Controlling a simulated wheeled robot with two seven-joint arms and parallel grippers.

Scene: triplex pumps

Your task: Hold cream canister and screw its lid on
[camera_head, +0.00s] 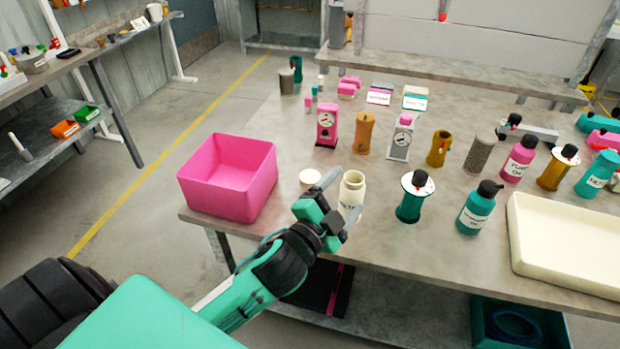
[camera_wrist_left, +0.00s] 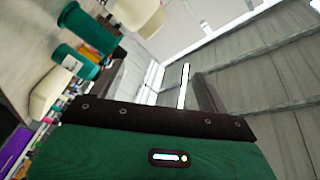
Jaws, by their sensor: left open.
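The cream canister (camera_head: 352,187) stands upright near the table's front edge with its mouth uncovered; its lower part is partly hidden by my left gripper. A round cream lid (camera_head: 310,177) lies flat on the table just left of it. My left gripper (camera_head: 340,197) is open, with its fingers apart close in front of the canister. I cannot tell whether they touch it. In the left wrist view, a cream body that looks like the canister (camera_wrist_left: 138,14) shows at the top, and the space between the fingers (camera_wrist_left: 165,85) is empty. My right gripper is in neither view.
A pink bin (camera_head: 228,180) stands left of the lid. A teal pump with a round white plate (camera_head: 411,205) and a teal bottle (camera_head: 476,215) stand right of the canister. A cream tray (camera_head: 565,245) lies farther right. Several pumps and bottles stand behind.

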